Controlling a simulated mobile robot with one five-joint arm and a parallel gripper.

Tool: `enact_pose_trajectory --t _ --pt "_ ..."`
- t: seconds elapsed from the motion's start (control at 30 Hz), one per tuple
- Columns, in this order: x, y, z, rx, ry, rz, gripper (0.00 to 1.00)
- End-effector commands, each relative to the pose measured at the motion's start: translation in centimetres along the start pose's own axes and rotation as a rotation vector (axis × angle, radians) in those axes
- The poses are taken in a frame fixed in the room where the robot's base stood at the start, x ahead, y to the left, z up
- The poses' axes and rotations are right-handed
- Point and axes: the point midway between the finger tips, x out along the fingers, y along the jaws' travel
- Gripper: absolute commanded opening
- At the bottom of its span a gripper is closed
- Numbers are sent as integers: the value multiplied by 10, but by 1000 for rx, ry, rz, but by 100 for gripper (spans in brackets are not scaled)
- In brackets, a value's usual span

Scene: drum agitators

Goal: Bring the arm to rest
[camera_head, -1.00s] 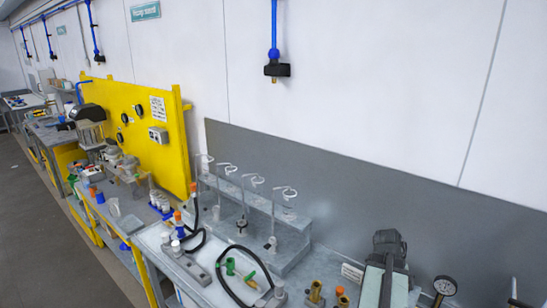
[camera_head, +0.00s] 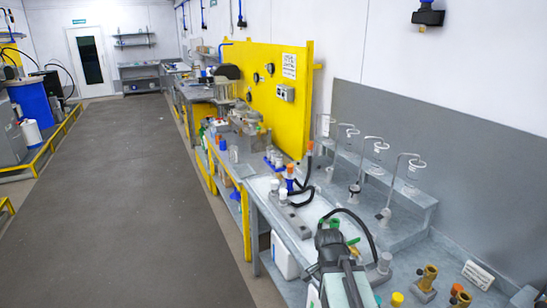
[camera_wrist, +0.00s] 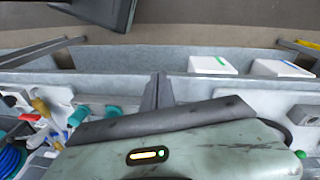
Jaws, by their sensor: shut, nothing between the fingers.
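My arm (camera_head: 340,280) shows at the bottom of the head view, its pale green link and dark upper part in front of the grey workbench (camera_head: 262,205). My gripper (camera_wrist: 157,88) is in the middle of the wrist view. Its dark fingers are together with nothing between them. Behind them is my pale green housing with a small lit display. In the head view I cannot make out the fingertips.
Brass fittings (camera_head: 427,277) stand on the bench right of my arm. A stand with several hooked rods (camera_head: 405,175) is behind. A black hose (camera_head: 355,218) curves close to my arm. The aisle floor (camera_head: 130,200) on the left is clear.

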Motion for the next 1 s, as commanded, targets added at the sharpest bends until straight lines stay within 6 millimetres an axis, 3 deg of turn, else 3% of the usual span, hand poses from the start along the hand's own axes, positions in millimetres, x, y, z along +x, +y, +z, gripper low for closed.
enact_pose_trajectory --t 0.03,0.1,0.3,0.4,1.0 --pt "11 -15 19 -153 -13 -23 0" --pt "8 -24 31 -358 -31 -57 0" --pt "3 -32 40 -807 -42 -130 0" --pt "2 -33 40 -933 -33 -138 0" --pt "2 -34 42 -975 -29 -137 0"
